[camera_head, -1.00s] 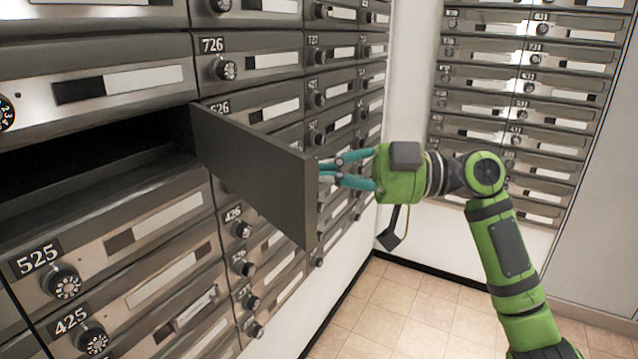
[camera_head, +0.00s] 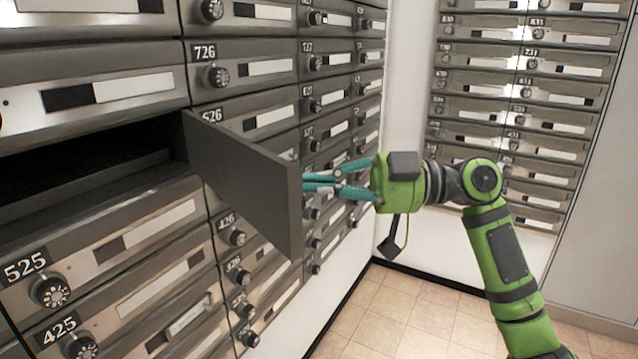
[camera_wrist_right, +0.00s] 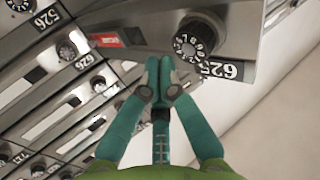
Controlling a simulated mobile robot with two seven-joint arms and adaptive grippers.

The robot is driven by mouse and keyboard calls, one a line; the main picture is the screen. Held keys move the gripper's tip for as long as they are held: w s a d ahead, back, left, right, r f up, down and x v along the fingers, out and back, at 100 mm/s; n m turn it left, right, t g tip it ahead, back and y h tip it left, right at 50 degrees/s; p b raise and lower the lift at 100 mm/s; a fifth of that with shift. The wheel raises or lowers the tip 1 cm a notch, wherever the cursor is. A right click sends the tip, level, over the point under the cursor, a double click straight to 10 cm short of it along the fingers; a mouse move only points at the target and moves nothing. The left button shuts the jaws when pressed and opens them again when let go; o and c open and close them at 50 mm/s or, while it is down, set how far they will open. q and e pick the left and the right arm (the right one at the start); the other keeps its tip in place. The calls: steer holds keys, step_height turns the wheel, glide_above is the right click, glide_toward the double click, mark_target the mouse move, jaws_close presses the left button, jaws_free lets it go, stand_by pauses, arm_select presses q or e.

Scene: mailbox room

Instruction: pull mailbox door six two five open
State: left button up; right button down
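Mailbox door 625 (camera_head: 245,180) is a dark panel swung well out from the wall, its plain inner side facing me in the head view. Its compartment (camera_head: 85,175) is open and dark. In the right wrist view the door's front (camera_wrist_right: 226,45) shows its number upside down, beside a round dial (camera_wrist_right: 195,40). My right gripper (camera_head: 306,182) is at the door's free edge, on its front side. The wrist view shows its teal fingertips (camera_wrist_right: 165,78) close together just below the door's edge by the dial, with nothing visible between them. Any contact is unclear. My left gripper is out of view.
Closed mailboxes surround the opening, including 626 (camera_head: 262,118), 726 (camera_head: 240,65) and 525 (camera_head: 95,250), with protruding dials. Another mailbox bank (camera_head: 525,110) stands on the far wall. The tiled floor (camera_head: 400,310) at lower right is clear.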

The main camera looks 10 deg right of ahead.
stand_by(0.3)
steer(key=c, duration=0.6)
jaws_free()
steer(key=s+d, duration=0.2)
steer(key=d, duration=1)
